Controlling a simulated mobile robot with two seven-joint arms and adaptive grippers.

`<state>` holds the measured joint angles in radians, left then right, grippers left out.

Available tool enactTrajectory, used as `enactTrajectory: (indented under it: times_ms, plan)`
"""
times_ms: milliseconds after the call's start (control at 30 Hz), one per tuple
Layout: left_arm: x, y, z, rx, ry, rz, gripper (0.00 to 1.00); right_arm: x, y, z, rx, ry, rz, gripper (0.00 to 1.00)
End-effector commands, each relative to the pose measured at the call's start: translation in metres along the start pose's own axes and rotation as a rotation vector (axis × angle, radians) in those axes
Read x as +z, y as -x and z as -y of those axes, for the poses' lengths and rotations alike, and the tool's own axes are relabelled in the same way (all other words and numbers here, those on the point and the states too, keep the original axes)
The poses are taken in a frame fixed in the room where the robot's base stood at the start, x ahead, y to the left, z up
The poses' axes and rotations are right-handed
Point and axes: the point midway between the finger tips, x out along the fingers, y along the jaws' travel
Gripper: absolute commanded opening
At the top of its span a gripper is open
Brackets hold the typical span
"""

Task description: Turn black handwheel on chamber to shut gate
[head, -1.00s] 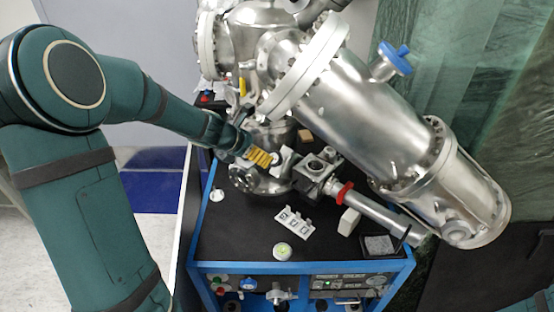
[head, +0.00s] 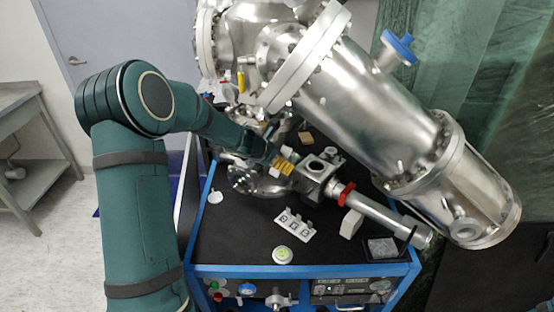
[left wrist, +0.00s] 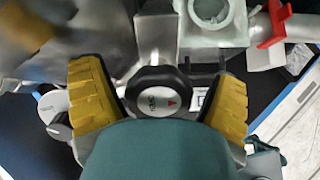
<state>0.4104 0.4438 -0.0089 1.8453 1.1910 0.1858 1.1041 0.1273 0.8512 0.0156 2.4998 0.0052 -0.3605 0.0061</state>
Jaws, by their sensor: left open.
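The black handwheel (left wrist: 157,91) shows in the left wrist view as a round knob with a pale label and a red triangle on its face. It sits on the side of a metal valve block, which in the head view (head: 313,173) stands on the cart top. My left gripper (left wrist: 160,110) is open, its two yellow fingers on either side of the handwheel. A gap shows between each finger and the wheel. In the head view my left gripper (head: 285,166) is beside the valve block, and the handwheel is hidden there. My right gripper is not in view.
The large steel chamber (head: 375,110) overhangs the black cart top (head: 240,225) at the right. A pipe with a red clamp (head: 346,194) runs from the block. A white labelled plate (head: 294,224) and a green-white round gauge (head: 282,255) lie in front.

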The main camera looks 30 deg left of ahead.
Motion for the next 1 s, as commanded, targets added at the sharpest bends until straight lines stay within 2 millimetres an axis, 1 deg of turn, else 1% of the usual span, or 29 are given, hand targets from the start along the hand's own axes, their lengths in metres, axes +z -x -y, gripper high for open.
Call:
enactTrajectory:
  times_ms: [133, 167, 200, 267, 300, 333, 367, 733, 867, 1000]
  plan:
    - [0.0002, 0.0003, -0.0001, 0.0, 0.0, 0.0, 0.89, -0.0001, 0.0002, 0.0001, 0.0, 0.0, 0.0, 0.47]
    - [0.0002, 0.0003, -0.0001, 0.0, 0.0, 0.0, 0.84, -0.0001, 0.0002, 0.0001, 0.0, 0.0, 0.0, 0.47]
    - [0.0002, 0.0003, 0.0, 0.0, 0.0, 0.0, 0.7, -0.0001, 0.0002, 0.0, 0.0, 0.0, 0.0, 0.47]
    - [0.0002, 0.0004, -0.0001, 0.0, 0.0, 0.0, 0.49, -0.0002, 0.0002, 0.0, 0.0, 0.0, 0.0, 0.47]
    - [0.0002, 0.0004, 0.0, 0.0, 0.0, 0.0, 0.35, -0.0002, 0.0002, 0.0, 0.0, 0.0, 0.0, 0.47]
    - [0.0002, 0.0004, 0.0, 0.0, 0.0, 0.0, 0.24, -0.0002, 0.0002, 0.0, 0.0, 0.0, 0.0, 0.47]
    - [0.0002, 0.0005, -0.0001, 0.0, 0.0, 0.0, 0.2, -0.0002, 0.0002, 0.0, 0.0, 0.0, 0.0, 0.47]
    - [0.0002, 0.0005, -0.0001, 0.001, -0.028, 0.001, 0.19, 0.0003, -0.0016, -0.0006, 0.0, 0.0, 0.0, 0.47]
    - [0.0, 0.0003, 0.0, 0.0, -0.079, 0.001, 0.19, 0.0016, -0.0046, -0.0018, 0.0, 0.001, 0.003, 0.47]
    - [-0.0002, 0.0002, 0.0003, 0.0, -0.171, 0.002, 0.19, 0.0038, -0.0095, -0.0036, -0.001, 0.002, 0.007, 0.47]
